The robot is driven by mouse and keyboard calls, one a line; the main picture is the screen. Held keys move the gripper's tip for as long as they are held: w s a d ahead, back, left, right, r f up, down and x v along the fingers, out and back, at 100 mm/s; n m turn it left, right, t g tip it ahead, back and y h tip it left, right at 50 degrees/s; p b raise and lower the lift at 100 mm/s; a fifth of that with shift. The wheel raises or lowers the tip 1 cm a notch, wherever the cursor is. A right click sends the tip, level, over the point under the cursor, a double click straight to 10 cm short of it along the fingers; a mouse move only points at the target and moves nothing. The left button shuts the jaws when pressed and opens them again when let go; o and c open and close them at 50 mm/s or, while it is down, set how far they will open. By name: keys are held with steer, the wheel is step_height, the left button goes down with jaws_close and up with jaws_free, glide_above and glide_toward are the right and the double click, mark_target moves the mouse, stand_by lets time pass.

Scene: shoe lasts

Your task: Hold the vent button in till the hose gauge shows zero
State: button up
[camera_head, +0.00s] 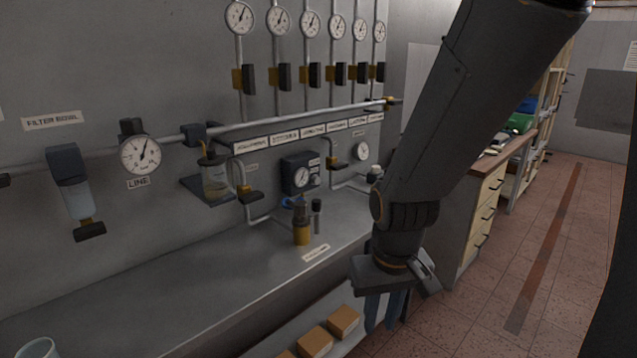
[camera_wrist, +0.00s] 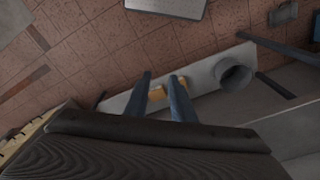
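My gripper (camera_head: 385,312) hangs pointing down in front of the bench's front edge, at the right of the head view. In the wrist view its two blue-grey fingers (camera_wrist: 160,80) stand apart with nothing held between them. A small round gauge (camera_head: 302,177) sits on a dark box on the wall above the bench; its label is too small to read. Another small gauge (camera_head: 362,151) is further right, above a pale knob (camera_head: 375,170). I cannot tell which is the hose gauge, nor pick out the vent button. My gripper is well apart from both gauges.
A brass-bodied fitting (camera_head: 302,232) stands on the grey bench (camera_head: 170,285). A gauge labelled LINE (camera_head: 140,154) and a filter bowl (camera_head: 78,195) hang at left. Several cardboard-coloured boxes (camera_head: 343,321) lie on a lower shelf. A drawer cabinet (camera_head: 484,215) stands right; floor (camera_head: 500,280) is clear there.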

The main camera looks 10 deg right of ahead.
jaws_close()
stand_by(1.2)
